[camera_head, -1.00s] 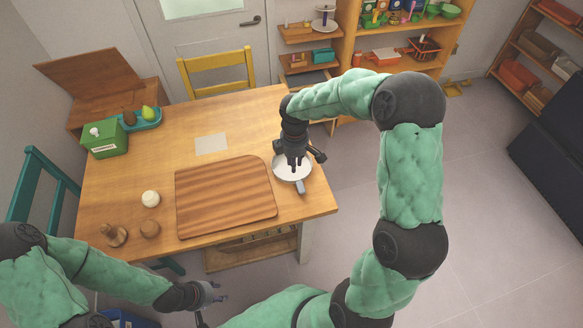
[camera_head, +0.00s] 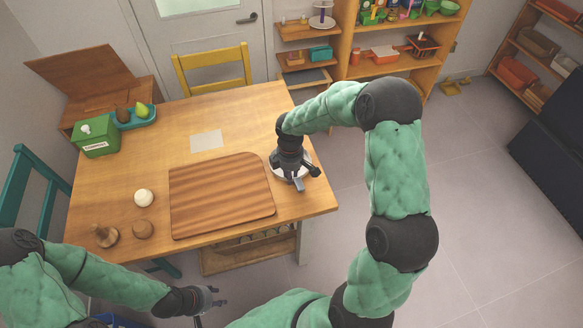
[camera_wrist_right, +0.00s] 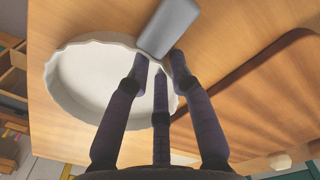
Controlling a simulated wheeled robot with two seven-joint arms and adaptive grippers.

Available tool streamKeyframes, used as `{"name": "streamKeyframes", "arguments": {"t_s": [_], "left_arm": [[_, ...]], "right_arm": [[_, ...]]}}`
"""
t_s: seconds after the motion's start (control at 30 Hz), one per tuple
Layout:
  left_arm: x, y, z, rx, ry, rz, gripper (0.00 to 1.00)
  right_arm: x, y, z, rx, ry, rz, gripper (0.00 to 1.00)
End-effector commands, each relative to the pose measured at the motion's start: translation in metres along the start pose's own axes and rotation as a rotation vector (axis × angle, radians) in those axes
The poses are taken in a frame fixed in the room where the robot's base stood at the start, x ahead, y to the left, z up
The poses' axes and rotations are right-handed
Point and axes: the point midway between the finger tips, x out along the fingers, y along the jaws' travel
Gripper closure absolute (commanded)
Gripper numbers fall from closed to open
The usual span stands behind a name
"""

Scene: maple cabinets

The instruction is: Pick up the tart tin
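The tart tin is a round white fluted dish (camera_wrist_right: 85,80) on the table's right side, with a grey block-like piece (camera_wrist_right: 168,27) at its rim. In the head view, my right gripper covers most of the tin. My right gripper (camera_wrist_right: 160,62) is open, its dark fingers spread, with the tips over the rim beside the grey piece. I cannot tell whether they touch it. My left gripper (camera_head: 212,297) is open and empty, low in front of the table, away from the tin.
A wooden cutting board (camera_head: 220,195) lies just left of the tin. A white ball (camera_head: 144,198), wooden pieces (camera_head: 105,236), a green box (camera_head: 96,137) and a blue tray (camera_head: 137,119) are farther left. A paper sheet (camera_head: 206,140) lies behind the board. A yellow chair (camera_head: 212,70) stands behind the table.

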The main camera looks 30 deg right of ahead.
Motion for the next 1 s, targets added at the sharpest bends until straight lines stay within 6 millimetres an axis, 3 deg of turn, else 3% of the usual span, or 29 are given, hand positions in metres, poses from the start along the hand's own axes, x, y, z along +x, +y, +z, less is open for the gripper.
{"name": "streamKeyframes", "arguments": {"t_s": [0.03, 0.1, 0.67, 0.93, 1.0], "left_arm": [[0.0, 0.0, 0.0, 0.0, 0.0, 0.0, 0.6], [0.0, 0.0, 0.0, 0.0, 0.0, 0.0, 0.6], [-0.003, 0.001, 0.0, 0.0, 0.0, 0.0, 0.6], [-0.021, 0.007, 0.001, 0.0, 0.0, 0.0, 0.6], [-0.025, 0.009, 0.001, 0.0, 0.0, 0.0, 0.6]], "right_arm": [[0.0, 0.0, 0.0, 0.0, 0.0, 0.0, 0.83], [0.0, 0.0, 0.0, 0.0, 0.0, 0.0, 1.0], [-0.004, -0.001, 0.0, 0.0, -0.001, -0.002, 1.0], [-0.036, 0.0, 0.0, 0.0, 0.0, 0.001, 1.0], [-0.048, -0.01, 0.003, -0.001, 0.001, 0.001, 1.0]]}}
